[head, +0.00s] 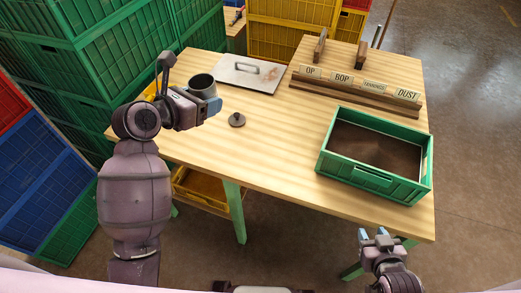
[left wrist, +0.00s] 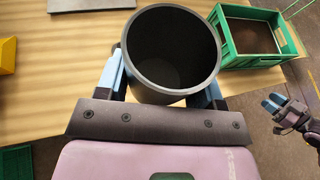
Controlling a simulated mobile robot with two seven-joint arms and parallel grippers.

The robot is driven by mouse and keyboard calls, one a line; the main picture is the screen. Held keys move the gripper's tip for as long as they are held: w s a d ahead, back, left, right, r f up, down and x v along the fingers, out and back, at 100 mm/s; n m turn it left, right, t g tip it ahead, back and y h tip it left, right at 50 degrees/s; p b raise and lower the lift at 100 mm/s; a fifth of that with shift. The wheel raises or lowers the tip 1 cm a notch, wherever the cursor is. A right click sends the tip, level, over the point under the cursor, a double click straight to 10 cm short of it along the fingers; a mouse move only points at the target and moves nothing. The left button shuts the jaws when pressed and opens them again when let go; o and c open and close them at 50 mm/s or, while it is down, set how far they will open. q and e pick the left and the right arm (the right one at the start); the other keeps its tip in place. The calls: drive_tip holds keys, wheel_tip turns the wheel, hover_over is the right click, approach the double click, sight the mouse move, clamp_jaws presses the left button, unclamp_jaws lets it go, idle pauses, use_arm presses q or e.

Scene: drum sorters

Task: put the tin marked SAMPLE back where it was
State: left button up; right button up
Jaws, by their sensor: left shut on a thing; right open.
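A dark grey, open-topped tin (head: 203,85) is held in my left gripper (head: 207,102) over the back left of the table. In the left wrist view the tin (left wrist: 172,90) is upright between the blue fingers, and its inside looks empty. No SAMPLE marking shows on the sides I can see. I cannot tell whether its base touches the table. My right gripper (head: 374,235) is open and empty beyond the table's front right edge.
A green crate (head: 326,160) with dark brown contents stands on the right of the table. A metal plate with a handle (head: 262,70) lies at the back, beside a wooden rack with labels (head: 340,92). The middle and front of the table (head: 265,165) are clear.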

use_arm(q)
drive_tip(key=w+d+f+m+g+h+b, duration=0.1)
drive_tip(key=w+d+f, duration=0.25)
drive_tip(key=d, duration=0.35)
drive_tip(key=w+d+f+m+g+h+b, duration=0.1)
drive_tip(key=w+d+f+m+b, duration=0.1)
drive_tip(key=w+d, duration=0.35)
drive_tip(key=b, duration=0.3)
hover_over(263, 150)
wheel_tip(263, 150, down, 14)
drive_tip(key=shift+r, duration=0.25)
drive_tip(key=shift+f, duration=0.35)
wheel_tip(263, 150, down, 5)
drive_tip(key=shift+f+b, duration=0.1)
drive_tip(key=shift+b, duration=1)
drive_tip(key=shift+f, duration=0.15)
use_arm(e)
wheel_tip(263, 150, down, 9)
drive_tip(key=a, duration=0.1)
drive_tip(key=shift+s, duration=0.15)
